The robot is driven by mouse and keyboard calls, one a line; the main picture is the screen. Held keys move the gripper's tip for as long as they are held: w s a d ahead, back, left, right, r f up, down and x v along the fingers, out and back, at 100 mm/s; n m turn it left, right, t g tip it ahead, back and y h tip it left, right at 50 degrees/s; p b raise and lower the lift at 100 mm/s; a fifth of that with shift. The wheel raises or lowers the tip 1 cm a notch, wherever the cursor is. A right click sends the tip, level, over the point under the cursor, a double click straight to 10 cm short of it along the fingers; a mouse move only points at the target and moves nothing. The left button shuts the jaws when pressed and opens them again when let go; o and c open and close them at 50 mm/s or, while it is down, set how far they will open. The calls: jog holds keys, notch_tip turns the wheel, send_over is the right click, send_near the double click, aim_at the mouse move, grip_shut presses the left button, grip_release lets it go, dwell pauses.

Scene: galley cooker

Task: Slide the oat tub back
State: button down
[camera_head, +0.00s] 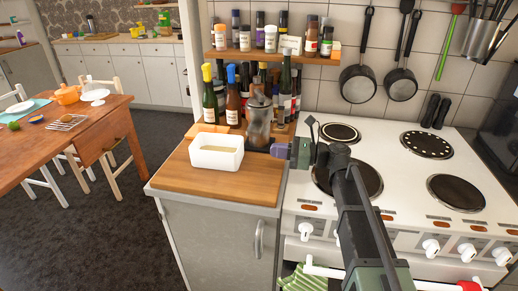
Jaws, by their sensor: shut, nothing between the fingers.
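The oat tub, a white rectangular open tub (216,158) with pale beige contents, stands upright on the wooden worktop (200,182) left of the cooker. My gripper (283,150) is at the worktop's right edge, beside the cooker. It is shut and appears empty, to the right of the tub and apart from it. Its fingertips are small and partly hard to make out. A grey metal moka pot (259,122) stands between the tub and my gripper, close to the fingertips; I cannot tell whether they touch.
Several bottles (232,95) stand behind the tub, and a wooden board (206,129) shows just behind it. A shelf of jars (270,56) hangs above. The white cooker (400,180) lies to the right under my arm. The worktop's front is clear.

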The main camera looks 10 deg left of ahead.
aim_at(240, 147)
jog(key=d, duration=0.5)
jog(key=shift+d, duration=0.15)
jog(key=shift+s+f, duration=0.15)
jog(key=shift+s, duration=0.05)
jog(key=shift+s+t, duration=0.25)
jog(key=shift+t, duration=0.15)
jog(key=shift+w+a, duration=0.15)
jog(key=shift+a, duration=0.2)
jog(key=a, duration=1.3)
jog(key=shift+w+a, duration=0.1)
jog(key=shift+a, duration=0.15)
